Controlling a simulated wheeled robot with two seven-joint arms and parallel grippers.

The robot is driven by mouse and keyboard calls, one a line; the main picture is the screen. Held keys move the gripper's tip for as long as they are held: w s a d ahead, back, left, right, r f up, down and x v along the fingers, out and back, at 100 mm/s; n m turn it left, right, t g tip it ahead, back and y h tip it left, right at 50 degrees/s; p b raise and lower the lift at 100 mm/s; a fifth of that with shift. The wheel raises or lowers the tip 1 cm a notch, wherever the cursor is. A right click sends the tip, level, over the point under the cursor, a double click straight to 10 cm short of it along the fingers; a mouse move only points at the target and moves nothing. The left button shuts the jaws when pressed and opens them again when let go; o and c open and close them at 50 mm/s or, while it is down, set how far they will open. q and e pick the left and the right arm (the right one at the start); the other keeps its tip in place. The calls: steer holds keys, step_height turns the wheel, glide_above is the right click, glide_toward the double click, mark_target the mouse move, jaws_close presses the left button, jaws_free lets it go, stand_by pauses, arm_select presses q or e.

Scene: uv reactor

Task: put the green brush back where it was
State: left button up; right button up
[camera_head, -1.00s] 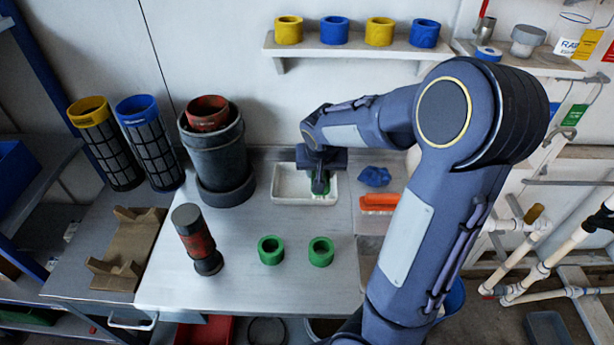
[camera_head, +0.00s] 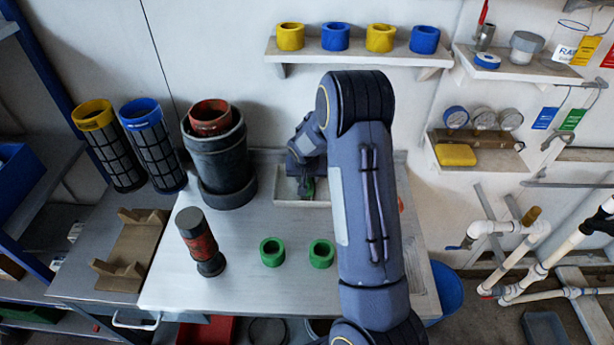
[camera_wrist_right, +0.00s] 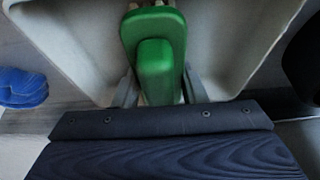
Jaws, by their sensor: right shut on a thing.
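My right gripper (camera_head: 306,180) is over the white tray (camera_head: 284,188) at the back of the metal bench. It is shut on the green brush (camera_head: 308,189), which is mostly hidden by the gripper and arm in the head view. In the right wrist view the brush's green handle (camera_wrist_right: 155,58) sits between the two fingers (camera_wrist_right: 160,90), with the pale tray (camera_wrist_right: 235,40) around and beyond it. I cannot tell whether the brush touches the tray floor. My left gripper is not in view.
Two green rings (camera_head: 272,252) and a red-and-black cylinder (camera_head: 200,242) stand on the bench. A large grey pipe (camera_head: 220,155) stands left of the tray. A blue cloth-like lump (camera_wrist_right: 22,87) lies beside the tray. A shelf (camera_head: 360,52) holds yellow and blue rings.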

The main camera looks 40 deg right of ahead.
steer(key=shift+f, duration=0.15)
steer(key=o, duration=1)
steer(key=shift+o, duration=0.2)
steer(key=shift+r, duration=0.2)
